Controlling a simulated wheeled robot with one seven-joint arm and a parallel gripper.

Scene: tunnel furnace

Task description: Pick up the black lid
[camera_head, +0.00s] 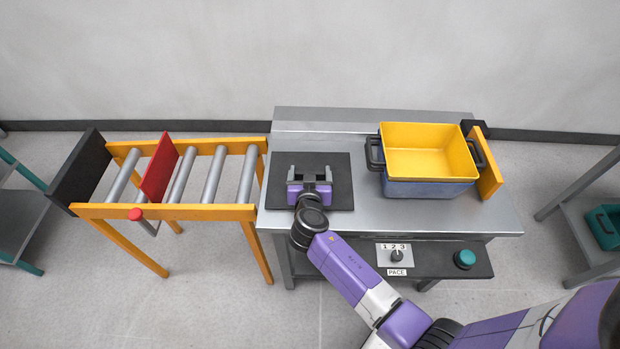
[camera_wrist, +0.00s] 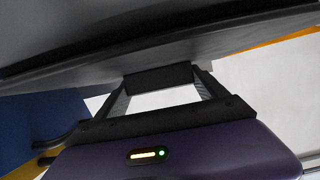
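The black lid (camera_head: 340,197) is a flat square lying on the left part of the metal table in the head view. In the wrist view it is a dark slab (camera_wrist: 230,38) across the top. My gripper (camera_head: 309,174) is low over the lid, pointing away from me. In the wrist view its fingers (camera_wrist: 160,85) stand wide apart, with a black bar (camera_wrist: 158,75), apparently the lid's handle, between their tips. The bar's ends lie close to both fingers; I cannot tell whether they touch. No lift of the lid shows.
A blue box with black handles and a yellow inside (camera_head: 430,150) stands on the table right of the lid. A roller conveyor (camera_head: 190,211) with a red plate (camera_head: 160,168) is at left. A dial panel (camera_head: 396,256) and green button (camera_head: 465,258) are at the table front.

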